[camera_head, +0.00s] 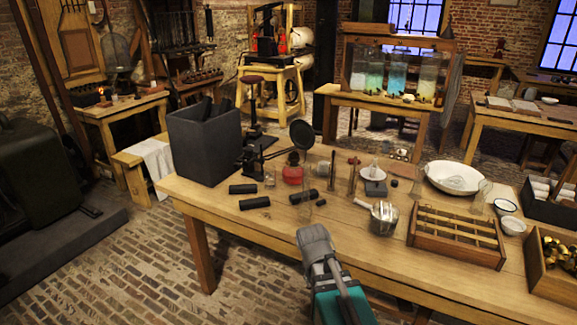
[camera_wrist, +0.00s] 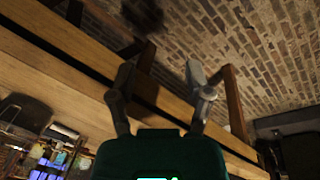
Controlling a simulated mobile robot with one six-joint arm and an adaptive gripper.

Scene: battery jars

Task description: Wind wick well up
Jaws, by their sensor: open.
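A small lamp-like vessel with a red body (camera_head: 293,173) stands upright on the long wooden table (camera_head: 230,208), left of the table's middle. A dark round disc (camera_head: 302,134) rises just behind it. Its wick and any winding knob are too small to make out. My gripper (camera_wrist: 158,78) shows in the wrist view with its two fingers spread apart and nothing between them. Behind the fingers are a wooden table edge and brick floor. Part of my grey and teal arm shows at the table's front edge in the head view, apart from the red vessel. The vessel is not recognisable in the wrist view.
Black cylinders (camera_head: 255,203) lie in front of and beside the red vessel, with thin glass tubes to its right. A tall grey box (camera_head: 204,148) stands left. A metal pot (camera_head: 384,218), a divided wooden tray (camera_head: 456,255) and a white basin (camera_head: 453,178) stand right.

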